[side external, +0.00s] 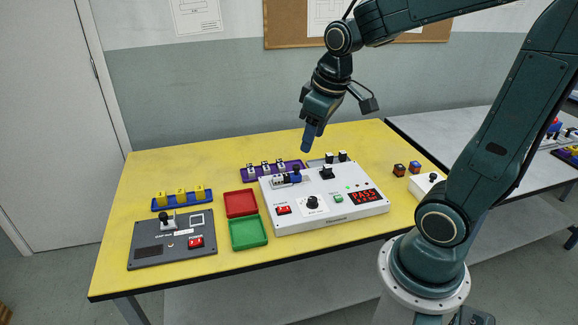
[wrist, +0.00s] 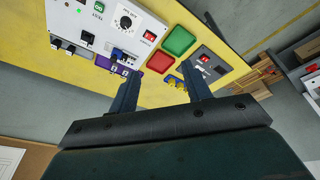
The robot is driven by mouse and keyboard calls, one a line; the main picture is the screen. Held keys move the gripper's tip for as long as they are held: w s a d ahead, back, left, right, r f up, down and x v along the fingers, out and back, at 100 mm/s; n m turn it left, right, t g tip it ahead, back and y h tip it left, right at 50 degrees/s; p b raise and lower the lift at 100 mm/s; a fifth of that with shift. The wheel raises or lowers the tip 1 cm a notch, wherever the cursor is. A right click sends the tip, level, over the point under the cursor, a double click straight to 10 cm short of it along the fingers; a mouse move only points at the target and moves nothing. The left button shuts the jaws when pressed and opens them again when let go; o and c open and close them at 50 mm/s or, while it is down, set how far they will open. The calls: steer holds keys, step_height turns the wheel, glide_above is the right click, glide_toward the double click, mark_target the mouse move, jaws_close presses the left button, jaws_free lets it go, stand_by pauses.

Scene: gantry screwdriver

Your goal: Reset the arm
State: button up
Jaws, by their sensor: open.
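My gripper (side external: 308,140) hangs in the air above the back of the yellow table (side external: 150,235), pointing down. In the wrist view my gripper (wrist: 161,82) shows two fingers set apart with nothing between them. Below and in front of it stands a white tester box (side external: 345,213) with a red display reading PASS. A small dark and metallic part lies in a fixture (side external: 285,180) on the box's left top side. My gripper touches nothing.
A purple rack (side external: 253,174), red tray (side external: 241,203), green tray (side external: 248,232), blue rack with yellow blocks (side external: 181,198) and grey power panel (side external: 172,240) stand left of the box. Air around my gripper is clear.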

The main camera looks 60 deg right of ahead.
steer(key=s+a+r+t, duration=0.2)
steer(key=s+a+r, duration=0.2)
steer(key=s+a, duration=0.3)
steer(key=shift+s+t+y, duration=0.3)
steer(key=shift+s+y, duration=0.1)
steer(key=shift+s, duration=1)
